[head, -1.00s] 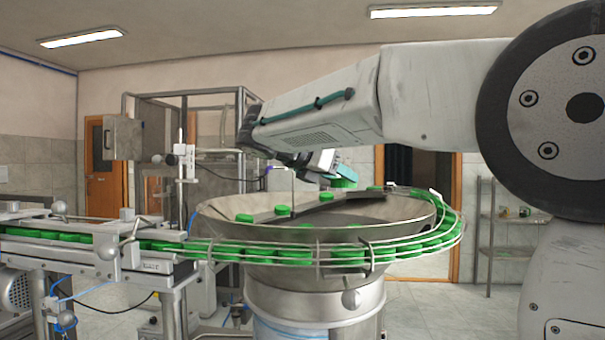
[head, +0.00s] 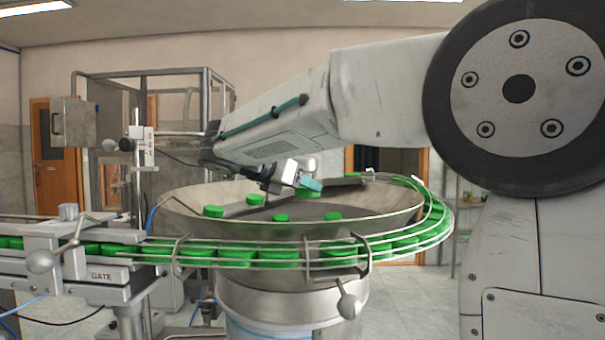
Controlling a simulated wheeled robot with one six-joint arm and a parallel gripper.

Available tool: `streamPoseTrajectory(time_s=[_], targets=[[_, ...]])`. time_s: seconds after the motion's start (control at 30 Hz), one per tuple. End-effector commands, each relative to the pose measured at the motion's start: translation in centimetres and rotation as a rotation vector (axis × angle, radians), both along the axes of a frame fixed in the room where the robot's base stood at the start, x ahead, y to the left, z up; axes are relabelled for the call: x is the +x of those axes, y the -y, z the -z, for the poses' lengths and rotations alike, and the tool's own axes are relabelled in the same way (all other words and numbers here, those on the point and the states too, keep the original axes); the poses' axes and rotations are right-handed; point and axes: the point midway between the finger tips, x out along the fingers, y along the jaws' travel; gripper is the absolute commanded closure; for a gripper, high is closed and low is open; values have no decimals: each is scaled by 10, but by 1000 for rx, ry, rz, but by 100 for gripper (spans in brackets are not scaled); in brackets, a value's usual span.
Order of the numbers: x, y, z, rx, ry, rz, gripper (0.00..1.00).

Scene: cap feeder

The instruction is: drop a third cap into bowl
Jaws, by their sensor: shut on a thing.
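The steel feeder bowl (head: 400,222) stands in the middle of the head view. Several green caps lie inside it, among them one at the left (head: 213,211) and one nearer the front (head: 333,216). My gripper (head: 308,185) reaches in from above and is over the bowl, pointing down. It is shut on a green cap (head: 308,194), seen just under the teal fingers. The far finger and part of the held cap are hidden.
A railed track of green caps (head: 278,257) curves around the bowl's outside and runs left to a conveyor with a gate block (head: 100,276). A framed machine (head: 180,100) stands behind at the left. A shelf rack (head: 466,215) is partly hidden behind my arm.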

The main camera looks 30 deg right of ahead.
Motion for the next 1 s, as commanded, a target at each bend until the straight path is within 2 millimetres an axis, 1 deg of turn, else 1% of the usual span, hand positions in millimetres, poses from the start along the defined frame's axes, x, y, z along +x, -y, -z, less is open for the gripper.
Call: streamPoseTrajectory(time_s=[0.1, 0.33, 0.37, 0.4, 0.43, 0.67, 0.77, 0.87, 1.0], targets=[[0, 0, 3, 0, 0, 0, 70], [0, 0, 4, 0, 0, 1, 70], [0, 0, 4, 0, 0, 1, 41], [0, 0, 4, 0, 0, 1, 29], [0, 0, 4, 0, 0, 1, 23], [0, 0, 3, 0, 0, 1, 23], [-1, -3, 2, 0, 0, -1, 23], [-3, -14, -2, 0, 1, -2, 23], [-8, -36, -12, 1, 1, -3, 23]])
